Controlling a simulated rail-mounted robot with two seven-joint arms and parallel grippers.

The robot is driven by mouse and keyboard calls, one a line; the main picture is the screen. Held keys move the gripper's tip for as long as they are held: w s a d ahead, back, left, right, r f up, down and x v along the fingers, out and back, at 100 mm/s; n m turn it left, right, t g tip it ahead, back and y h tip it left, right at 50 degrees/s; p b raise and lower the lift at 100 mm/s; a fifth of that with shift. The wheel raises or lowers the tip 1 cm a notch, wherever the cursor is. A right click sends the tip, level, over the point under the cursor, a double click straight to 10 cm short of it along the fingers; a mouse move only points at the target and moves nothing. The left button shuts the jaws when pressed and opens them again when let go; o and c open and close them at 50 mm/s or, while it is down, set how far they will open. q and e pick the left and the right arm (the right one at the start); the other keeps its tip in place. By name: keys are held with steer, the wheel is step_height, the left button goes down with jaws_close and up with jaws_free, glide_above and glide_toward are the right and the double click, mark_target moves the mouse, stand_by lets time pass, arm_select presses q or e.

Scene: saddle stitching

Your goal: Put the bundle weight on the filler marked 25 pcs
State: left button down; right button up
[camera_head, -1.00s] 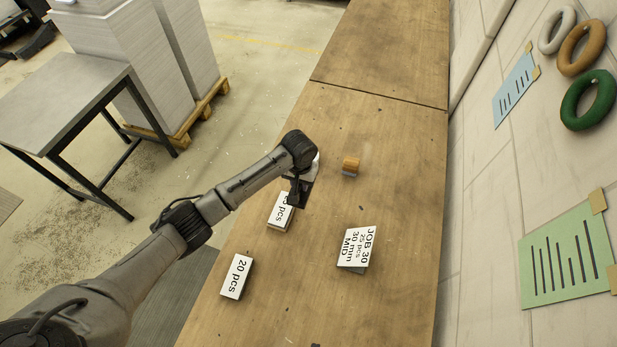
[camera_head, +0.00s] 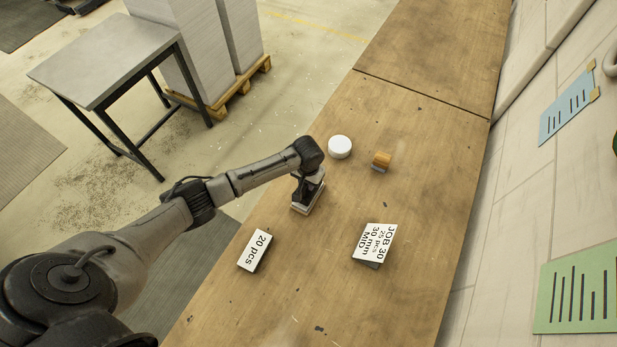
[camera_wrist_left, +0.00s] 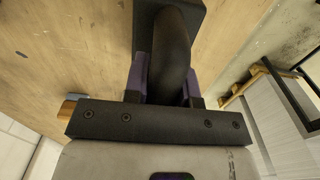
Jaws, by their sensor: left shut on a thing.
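In the left wrist view the gripper's purple-padded fingers (camera_wrist_left: 166,80) are shut on the dark rounded handle of the bundle weight (camera_wrist_left: 172,45), which has a dark square base. Another filler, marked 20 pcs (camera_head: 256,250), lies nearer on the left. My right gripper is out of view.
A job card (camera_head: 375,243) reading JOB 30, 25 pcs, 30 mm, MID stands to the right. A white round thing (camera_head: 340,147) and a small wooden block (camera_head: 381,161) lie beyond the gripper. The wooden bench (camera_head: 400,120) is otherwise mostly clear; a wall borders its right side.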

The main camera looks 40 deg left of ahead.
arm_select(q)
steer(key=shift+w+f, duration=0.15)
steer(key=shift+f, duration=0.35)
steer(key=shift+f, duration=0.15)
steer(key=c, duration=0.9)
jaws_free()
steer(key=shift+f, duration=0.1)
steer(key=shift+c, duration=0.2)
step_height(320, 180, up, 11)
steer(key=shift+f, duration=0.15)
steer(key=shift+r, duration=0.75)
